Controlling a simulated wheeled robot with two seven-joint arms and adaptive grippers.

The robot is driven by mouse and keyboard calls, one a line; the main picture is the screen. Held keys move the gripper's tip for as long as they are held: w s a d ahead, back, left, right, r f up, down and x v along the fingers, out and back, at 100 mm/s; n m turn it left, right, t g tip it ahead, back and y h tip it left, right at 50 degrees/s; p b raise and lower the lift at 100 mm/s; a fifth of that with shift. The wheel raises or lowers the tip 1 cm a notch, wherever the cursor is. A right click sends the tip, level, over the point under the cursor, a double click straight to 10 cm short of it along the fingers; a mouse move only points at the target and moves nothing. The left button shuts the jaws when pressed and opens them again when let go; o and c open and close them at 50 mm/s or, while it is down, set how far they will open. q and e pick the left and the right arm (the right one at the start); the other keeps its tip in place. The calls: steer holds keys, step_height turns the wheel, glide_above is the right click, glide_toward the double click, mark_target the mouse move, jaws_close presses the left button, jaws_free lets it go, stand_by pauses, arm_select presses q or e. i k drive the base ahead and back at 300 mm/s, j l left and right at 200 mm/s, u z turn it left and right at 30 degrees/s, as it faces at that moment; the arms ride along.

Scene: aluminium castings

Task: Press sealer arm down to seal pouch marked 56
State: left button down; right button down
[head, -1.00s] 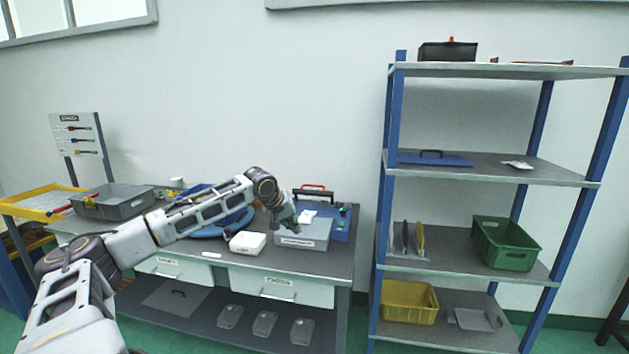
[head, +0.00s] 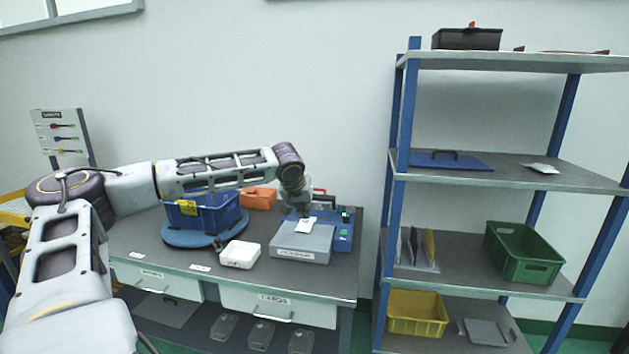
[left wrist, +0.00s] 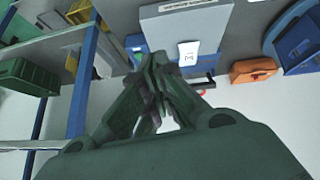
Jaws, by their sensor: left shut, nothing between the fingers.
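The sealer is a blue unit (head: 343,236) at the back right of the workbench, with a red-topped arm handle (head: 319,191). The handle also shows in the left wrist view, dark with a red part (left wrist: 202,92). A small white pouch (head: 306,226) lies at the back of a grey box, against the sealer. It also shows in the left wrist view (left wrist: 188,54) with dark marks too small to read surely. My left gripper (head: 303,213) is shut and empty, just above the pouch and in front of the sealer handle. My right gripper is out of view.
The grey labelled box (head: 300,243) stands before the sealer. A white box (head: 240,254), a blue bin (head: 204,218) on a round blue turntable (head: 185,238) and an orange case (head: 259,197) share the bench. A blue-post shelf (head: 391,215) stands close on the right.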

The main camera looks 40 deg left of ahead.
mark_target(324, 198)
steer(key=i+j, duration=0.75)
steer(key=j, duration=0.25)
steer(key=i+j, duration=0.4)
steer(key=j, duration=0.1)
